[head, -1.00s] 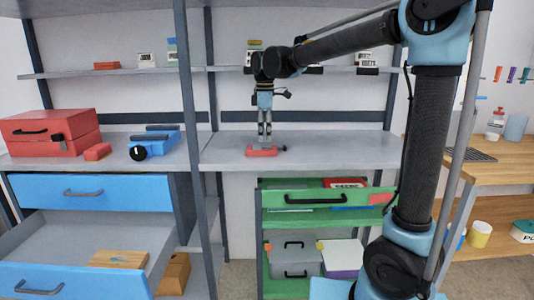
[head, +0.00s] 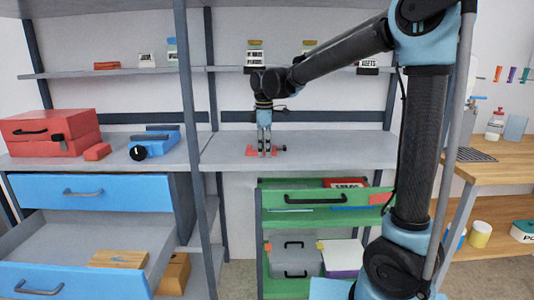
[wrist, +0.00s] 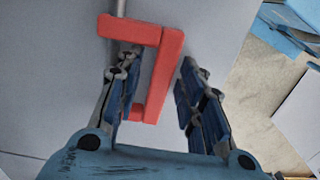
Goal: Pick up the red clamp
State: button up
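The red clamp (head: 251,151) lies on the grey worktop, partly hidden behind my fingers in the head view. In the wrist view the C-shaped red clamp (wrist: 158,75) has a grey rod at its top. My gripper (head: 264,153) points straight down at the clamp. In the wrist view my gripper (wrist: 161,72) is open, with its fingers on either side of the clamp's long red bar. The left finger overlaps the clamp's open middle and the right finger is just outside the bar, with a visible gap. I cannot tell whether the fingertips touch the worktop.
The grey worktop (head: 340,152) is clear around the clamp. A shelf (head: 110,74) with small boxes runs above it. A metal upright (head: 190,110) stands left, beyond it a blue tool (head: 155,143) and a red toolbox (head: 50,133). A green drawer (head: 320,217) is open below.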

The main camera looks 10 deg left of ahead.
grip_shut()
